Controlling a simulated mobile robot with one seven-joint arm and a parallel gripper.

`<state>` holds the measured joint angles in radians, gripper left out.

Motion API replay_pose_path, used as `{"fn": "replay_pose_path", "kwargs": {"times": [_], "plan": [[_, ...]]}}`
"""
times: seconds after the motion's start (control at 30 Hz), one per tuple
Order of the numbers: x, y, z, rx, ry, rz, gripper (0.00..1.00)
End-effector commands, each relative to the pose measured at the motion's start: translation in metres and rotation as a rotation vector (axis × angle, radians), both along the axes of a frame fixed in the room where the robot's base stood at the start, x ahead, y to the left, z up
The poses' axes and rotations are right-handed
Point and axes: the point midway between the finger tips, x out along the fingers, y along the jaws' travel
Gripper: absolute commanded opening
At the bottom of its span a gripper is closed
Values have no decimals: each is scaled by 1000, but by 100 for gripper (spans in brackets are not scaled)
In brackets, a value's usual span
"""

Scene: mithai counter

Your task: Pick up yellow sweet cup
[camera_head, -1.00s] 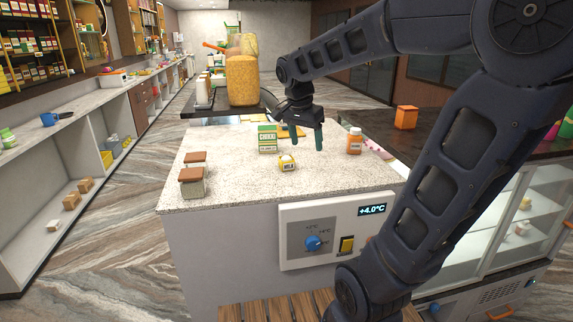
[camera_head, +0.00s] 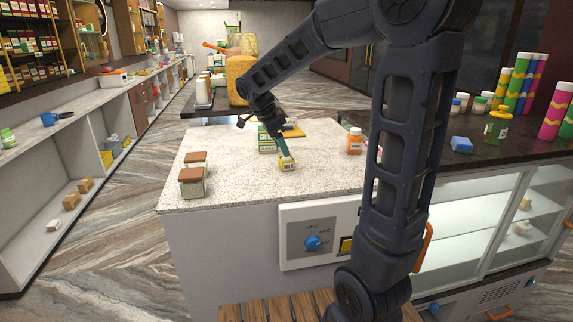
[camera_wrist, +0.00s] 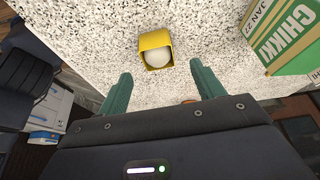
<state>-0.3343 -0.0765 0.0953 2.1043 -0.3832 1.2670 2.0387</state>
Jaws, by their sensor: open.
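The yellow sweet cup (camera_head: 286,166) stands on the speckled counter near its middle, with a white round sweet inside. In the wrist view the cup (camera_wrist: 146,38) lies beyond the fingertips, roughly between their lines and slightly left of centre. My gripper (camera_wrist: 159,82) is open, with its two green fingers apart and nothing between them. In the head view my gripper (camera_head: 282,150) hangs just above and behind the cup, and a finger overlaps the cup's top edge. I cannot tell from the head view whether they touch.
A green and white chikki box (camera_wrist: 288,40) stands close to the cup; it is partly hidden behind my gripper in the head view (camera_head: 266,140). An orange bottle (camera_head: 354,141) stands to the right. Two brown-lidded jars (camera_head: 192,186) stand to the left. The counter front is clear.

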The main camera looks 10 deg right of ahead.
Motion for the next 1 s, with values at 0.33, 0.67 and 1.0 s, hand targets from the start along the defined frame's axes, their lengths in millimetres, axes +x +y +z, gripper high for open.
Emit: {"fn": "replay_pose_path", "kwargs": {"times": [0.33,0.67,1.0], "plan": [[-1,-9,-27,1,2,0,67],[0,-20,-58,0,0,1,67],[0,-20,-58,1,0,1,46]]}}
